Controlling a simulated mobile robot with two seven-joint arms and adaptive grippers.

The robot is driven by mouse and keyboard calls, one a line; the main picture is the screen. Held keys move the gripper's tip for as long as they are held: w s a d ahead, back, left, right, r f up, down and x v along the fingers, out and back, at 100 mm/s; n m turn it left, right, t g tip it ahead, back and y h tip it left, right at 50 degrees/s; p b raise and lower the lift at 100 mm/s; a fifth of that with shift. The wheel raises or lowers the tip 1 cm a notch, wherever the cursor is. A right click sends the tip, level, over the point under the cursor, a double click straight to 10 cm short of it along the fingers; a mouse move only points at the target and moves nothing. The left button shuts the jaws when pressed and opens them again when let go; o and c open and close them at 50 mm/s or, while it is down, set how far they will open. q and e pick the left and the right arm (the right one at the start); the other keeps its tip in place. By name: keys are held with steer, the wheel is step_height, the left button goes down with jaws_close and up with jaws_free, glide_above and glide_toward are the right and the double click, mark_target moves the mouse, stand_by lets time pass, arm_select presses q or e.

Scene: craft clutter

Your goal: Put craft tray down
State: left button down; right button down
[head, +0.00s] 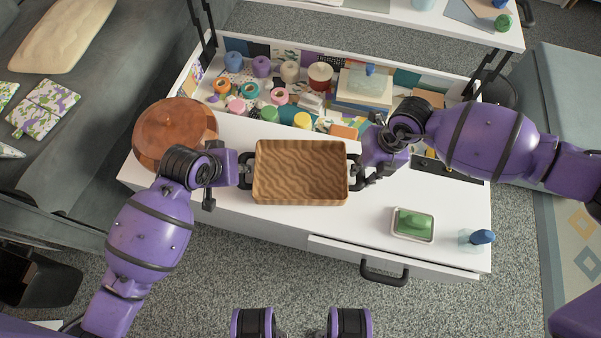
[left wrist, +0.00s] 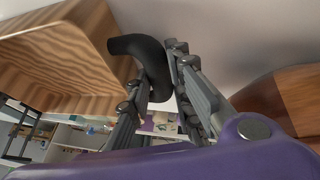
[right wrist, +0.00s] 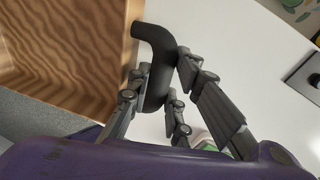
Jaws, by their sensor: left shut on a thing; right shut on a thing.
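The craft tray (head: 300,199) is a wooden, rectangular tray with wavy grain and a black handle at each end. It looks empty and level in the head view, over the white table; I cannot tell whether it touches the top. My left gripper (head: 243,172) is shut on the left handle, a dark bent bar (left wrist: 152,60) in the left wrist view. My right gripper (head: 362,168) is shut on the right handle, which shows in the right wrist view (right wrist: 157,62). The tray's wooden wall also fills the left of both wrist views (left wrist: 60,55) (right wrist: 65,50).
The white table (head: 385,190) has a round brown wooden object (head: 172,128) at left. A green item in a small dish (head: 412,224) and a blue-topped bottle (head: 480,238) stand at right. An open compartment behind holds yarn, tape rolls and books (head: 362,92). Bare tabletop lies right of the tray.

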arm_select(q)
steer(key=c, duration=1.6)
jaws_free()
steer(key=shift+a+f, duration=0.1)
steer(key=shift+a, duration=0.05)
arm_select(e)
steer(key=c, duration=1.6)
jaws_free()
steer(key=shift+d, duration=0.2)
steer(key=shift+a, duration=0.1)
steer(key=shift+r, duration=0.1)
